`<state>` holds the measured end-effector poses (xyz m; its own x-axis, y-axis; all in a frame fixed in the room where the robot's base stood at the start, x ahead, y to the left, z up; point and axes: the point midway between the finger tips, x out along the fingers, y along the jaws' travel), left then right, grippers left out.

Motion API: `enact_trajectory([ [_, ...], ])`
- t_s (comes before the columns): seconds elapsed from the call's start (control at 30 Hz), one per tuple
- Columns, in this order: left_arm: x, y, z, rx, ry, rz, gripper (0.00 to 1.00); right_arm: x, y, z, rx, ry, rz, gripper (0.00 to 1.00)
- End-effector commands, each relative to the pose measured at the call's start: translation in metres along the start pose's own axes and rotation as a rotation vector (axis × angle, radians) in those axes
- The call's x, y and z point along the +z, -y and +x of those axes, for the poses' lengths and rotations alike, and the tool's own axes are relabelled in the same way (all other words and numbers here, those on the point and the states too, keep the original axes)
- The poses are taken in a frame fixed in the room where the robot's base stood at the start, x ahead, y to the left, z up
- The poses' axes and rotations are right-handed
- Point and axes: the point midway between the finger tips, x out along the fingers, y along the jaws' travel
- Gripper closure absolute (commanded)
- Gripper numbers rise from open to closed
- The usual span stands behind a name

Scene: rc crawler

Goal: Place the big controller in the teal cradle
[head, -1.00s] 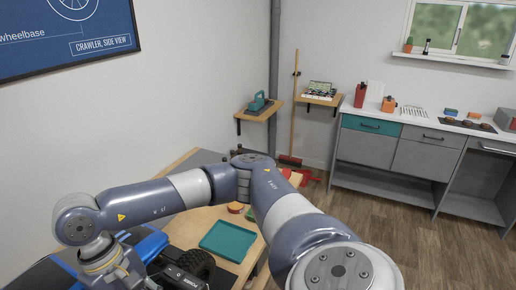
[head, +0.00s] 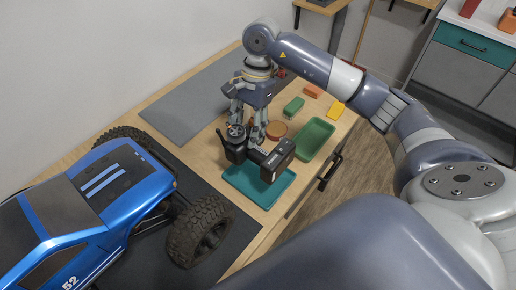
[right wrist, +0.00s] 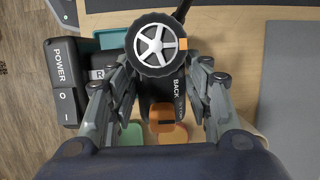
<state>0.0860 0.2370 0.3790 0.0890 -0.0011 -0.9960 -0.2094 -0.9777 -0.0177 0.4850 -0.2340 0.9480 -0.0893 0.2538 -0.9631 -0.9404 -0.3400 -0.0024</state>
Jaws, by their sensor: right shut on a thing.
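The big controller (head: 237,152) is black, with a wheel and a blocky base (head: 277,158). My right gripper (head: 254,138) is shut on its body. The right wrist view shows the white-spoked wheel (right wrist: 156,45) between the fingers and the base marked POWER (right wrist: 66,85) at left. The teal cradle (head: 260,197) is a shallow tray on the wooden table. The controller's base is over the cradle's far part, while its wheel end reaches past the cradle's far left edge. Whether it touches the cradle cannot be told. My left gripper is out of view.
A blue truck (head: 110,182) stands on a dark mat at left, its wheel close to the cradle. A green tray (head: 316,138), an orange round piece (head: 277,130), a green block (head: 293,107) and a yellow block (head: 336,111) lie nearby. A grey mat (head: 180,105) is clear.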

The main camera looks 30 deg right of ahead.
Motion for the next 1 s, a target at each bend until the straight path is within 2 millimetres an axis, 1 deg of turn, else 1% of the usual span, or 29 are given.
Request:
enact_trajectory([
  [0.1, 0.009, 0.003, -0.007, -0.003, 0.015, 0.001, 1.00, -0.006, -0.001, 0.019, 0.000, 0.003, 0.021, 0.89],
  [0.23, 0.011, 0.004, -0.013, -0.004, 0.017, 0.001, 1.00, -0.013, -0.001, 0.041, -0.001, 0.002, 0.018, 0.89],
  [0.3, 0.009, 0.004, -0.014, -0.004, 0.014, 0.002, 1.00, -0.015, 0.000, 0.050, -0.001, 0.002, 0.017, 0.89],
  [0.47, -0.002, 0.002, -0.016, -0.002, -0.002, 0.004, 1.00, -0.018, 0.000, 0.061, -0.002, 0.001, 0.014, 0.89],
  [0.6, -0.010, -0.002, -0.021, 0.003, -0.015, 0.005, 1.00, -0.022, -0.001, 0.079, 0.000, 0.003, 0.015, 0.89],
  [0.7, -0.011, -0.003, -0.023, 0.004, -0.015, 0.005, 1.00, -0.026, 0.000, 0.090, -0.003, 0.001, 0.014, 0.89],
  [1.0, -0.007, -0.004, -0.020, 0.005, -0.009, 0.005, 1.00, -0.027, 0.000, 0.093, -0.004, -0.001, 0.012, 0.89],
])
